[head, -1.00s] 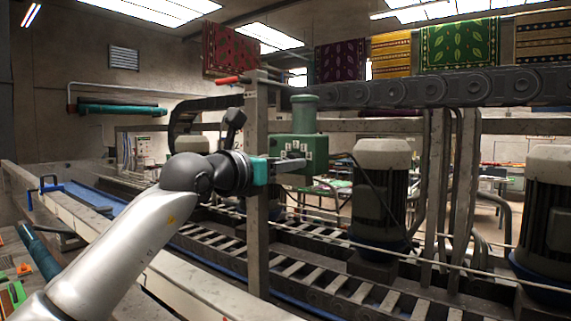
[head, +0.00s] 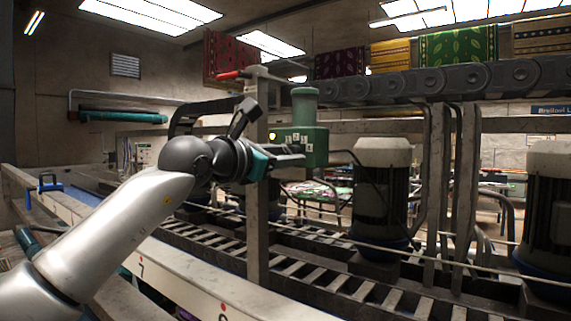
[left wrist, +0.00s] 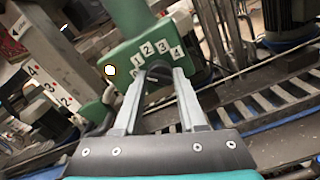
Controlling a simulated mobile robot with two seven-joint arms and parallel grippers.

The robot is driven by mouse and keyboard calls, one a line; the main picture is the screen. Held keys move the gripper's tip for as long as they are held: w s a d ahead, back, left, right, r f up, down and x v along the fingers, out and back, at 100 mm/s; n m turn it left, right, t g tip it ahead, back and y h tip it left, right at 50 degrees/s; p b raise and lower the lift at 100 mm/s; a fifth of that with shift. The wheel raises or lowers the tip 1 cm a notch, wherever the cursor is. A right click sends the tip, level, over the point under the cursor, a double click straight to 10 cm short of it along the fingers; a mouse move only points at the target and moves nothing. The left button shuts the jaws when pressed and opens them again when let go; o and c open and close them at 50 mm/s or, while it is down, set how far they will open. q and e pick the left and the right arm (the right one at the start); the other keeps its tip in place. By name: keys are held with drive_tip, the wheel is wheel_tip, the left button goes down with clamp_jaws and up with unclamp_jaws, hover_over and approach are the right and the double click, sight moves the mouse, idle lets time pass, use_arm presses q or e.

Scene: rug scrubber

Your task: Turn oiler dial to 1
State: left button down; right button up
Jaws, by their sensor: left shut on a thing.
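The green oiler (head: 314,143) is mounted beside a pale post in the head view. It has a domed cylinder on top and white number plates on its face. In the left wrist view the oiler (left wrist: 120,58) shows plates 1, 2, 3 and 4 in an arc, with another plate partly hidden at the left. My left gripper (left wrist: 158,74) is at the oiler's face, its two fingers shut on the dark dial (left wrist: 157,69) below the arc. The fingers cover most of the dial, so its setting cannot be read. My right gripper is not in view.
A pale upright post (head: 257,200) stands close beside my left wrist. A red-handled lever (head: 240,74) is above it. A grey motor (head: 382,190) stands right of the oiler, with a thin cable across the front. A roller conveyor (head: 310,285) runs below.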

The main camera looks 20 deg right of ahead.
use_arm(q)
drive_tip(key=shift+m+b, duration=0.35)
drive_tip(key=shift+m, duration=0.75)
drive_tip(key=c, duration=0.5)
unclamp_jaws()
drive_tip(key=b+v, duration=0.6)
drive_tip(key=v, duration=0.9)
drive_tip(key=shift+s, duration=0.15)
